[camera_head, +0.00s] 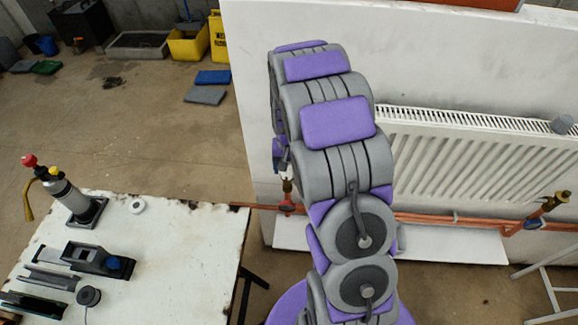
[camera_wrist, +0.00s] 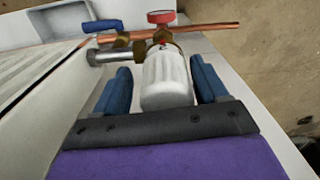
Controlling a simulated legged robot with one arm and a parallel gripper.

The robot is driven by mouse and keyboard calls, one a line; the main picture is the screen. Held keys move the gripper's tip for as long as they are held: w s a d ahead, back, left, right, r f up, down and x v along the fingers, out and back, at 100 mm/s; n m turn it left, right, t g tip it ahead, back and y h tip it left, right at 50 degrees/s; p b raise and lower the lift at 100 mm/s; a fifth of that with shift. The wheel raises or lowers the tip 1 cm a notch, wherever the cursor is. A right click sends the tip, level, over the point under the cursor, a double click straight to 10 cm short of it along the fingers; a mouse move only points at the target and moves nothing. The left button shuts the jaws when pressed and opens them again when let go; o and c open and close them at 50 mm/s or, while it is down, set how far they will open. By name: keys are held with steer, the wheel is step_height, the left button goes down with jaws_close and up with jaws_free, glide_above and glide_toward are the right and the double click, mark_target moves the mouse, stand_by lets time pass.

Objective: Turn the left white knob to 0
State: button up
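The white ribbed knob (camera_wrist: 167,80) sits on a brass valve (camera_wrist: 160,50) in the wrist view. My gripper (camera_wrist: 166,82) has its two blue fingers on either side of the knob. A gap shows between the left finger and the knob; the right finger is very close, and I cannot tell if it touches. The knob's number marks are not readable. In the head view my arm hides most of the gripper and the knob; the brass valve (camera_head: 287,186) below shows at the arm's left edge.
A white radiator (camera_head: 465,165) hangs on the wall. Copper pipe (camera_head: 430,217) runs below it, with another brass valve (camera_head: 550,203) at right. A red handle (camera_wrist: 160,17) and blue lever (camera_wrist: 102,26) are near the knob. A white table (camera_head: 165,255) with tools stands at left.

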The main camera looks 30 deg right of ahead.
steer(key=shift+a, duration=0.5)
steer(key=c, duration=0.6)
steer(key=shift+d+r, duration=0.1)
steer(key=shift+d, duration=0.05)
steer(key=c, duration=0.4)
steer(key=shift+o, duration=0.2)
